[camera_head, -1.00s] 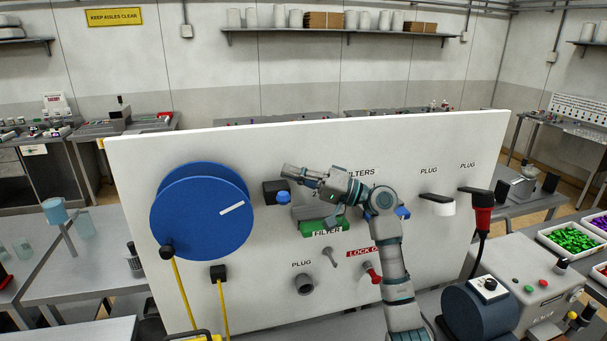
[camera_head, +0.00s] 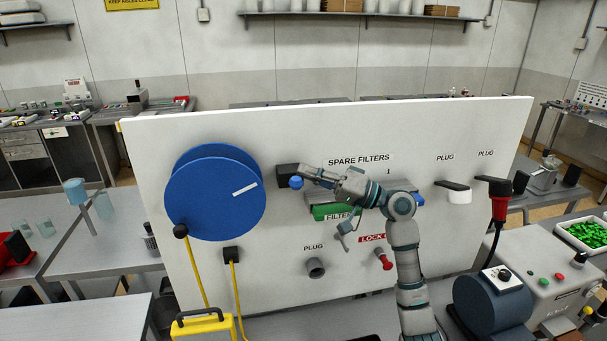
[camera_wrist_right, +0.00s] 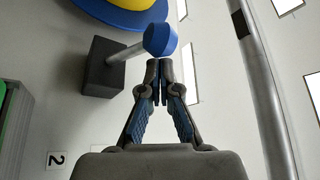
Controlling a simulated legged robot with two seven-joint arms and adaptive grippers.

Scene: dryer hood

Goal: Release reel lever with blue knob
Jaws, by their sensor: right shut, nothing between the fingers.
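The blue knob (camera_head: 296,182) sits on the end of a short grey lever that comes out of a black block (camera_head: 284,178) beside the large blue reel (camera_head: 215,200). In the right wrist view the knob (camera_wrist_right: 161,40), its lever (camera_wrist_right: 126,53) and the block (camera_wrist_right: 100,70) show clearly. My right gripper (camera_head: 303,170) is shut and empty, with its fingertips (camera_wrist_right: 160,66) right at the knob's near edge. I cannot tell whether they touch it. The knob is not between the fingers. My left gripper is out of view.
The white panel (camera_head: 150,160) also carries a green filter (camera_head: 325,212), a plug socket (camera_head: 316,267) and a red lock-out lever (camera_head: 384,260). My right arm covers part of the filter area. Yellow cords hang below the reel. A plug with a red grip (camera_head: 499,208) is at right.

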